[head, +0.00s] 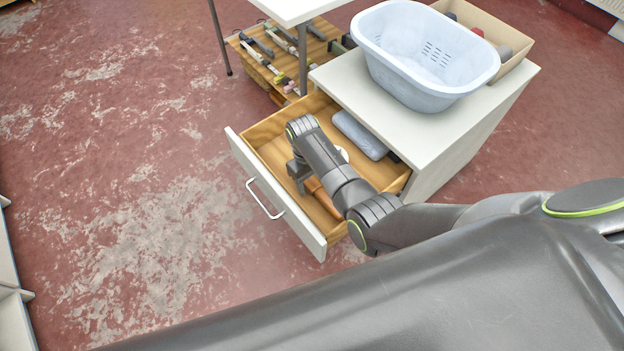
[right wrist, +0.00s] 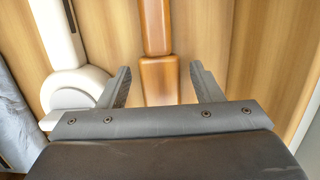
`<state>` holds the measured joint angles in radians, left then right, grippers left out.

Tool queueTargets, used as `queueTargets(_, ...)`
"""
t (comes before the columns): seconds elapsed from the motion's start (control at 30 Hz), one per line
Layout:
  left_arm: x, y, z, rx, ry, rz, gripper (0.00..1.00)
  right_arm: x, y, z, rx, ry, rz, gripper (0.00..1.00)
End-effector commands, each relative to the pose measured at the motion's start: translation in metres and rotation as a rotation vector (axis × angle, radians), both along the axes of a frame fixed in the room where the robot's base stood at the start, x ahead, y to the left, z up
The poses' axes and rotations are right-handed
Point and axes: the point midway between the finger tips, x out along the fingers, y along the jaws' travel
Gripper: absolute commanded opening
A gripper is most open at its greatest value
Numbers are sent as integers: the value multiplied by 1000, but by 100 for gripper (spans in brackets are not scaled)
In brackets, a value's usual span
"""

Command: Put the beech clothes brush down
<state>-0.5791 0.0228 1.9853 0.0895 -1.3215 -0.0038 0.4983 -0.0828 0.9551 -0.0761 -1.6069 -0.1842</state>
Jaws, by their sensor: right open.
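The clothes brush, an orange-brown wooden piece (head: 325,196), lies in the open drawer (head: 236,157), partly hidden by my right arm. In the right wrist view the brush (right wrist: 157,30) runs lengthwise between the fingers. My right gripper (head: 300,178) is down inside the drawer. Its fingers (right wrist: 160,85) are spread, one on each side of the brush, with a gap on both sides. The lower end of the brush is hidden behind the gripper body. My left gripper is not in view.
A white object with a round end (right wrist: 75,88) lies left of the brush. A grey-blue roll (head: 360,135) lies along the drawer's back. A pale blue basket (head: 425,55) and a cardboard box (head: 512,40) stand on the white cabinet top (head: 440,125).

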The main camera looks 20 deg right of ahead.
Motion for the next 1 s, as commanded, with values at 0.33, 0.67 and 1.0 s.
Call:
queueTargets(0.33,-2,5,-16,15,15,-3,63,4,1,25,0,-3,0,59)
queueTargets(0.67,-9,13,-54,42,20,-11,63,11,4,68,1,-2,0,59)
queueTargets(1.0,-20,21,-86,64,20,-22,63,18,7,110,0,-1,0,59)
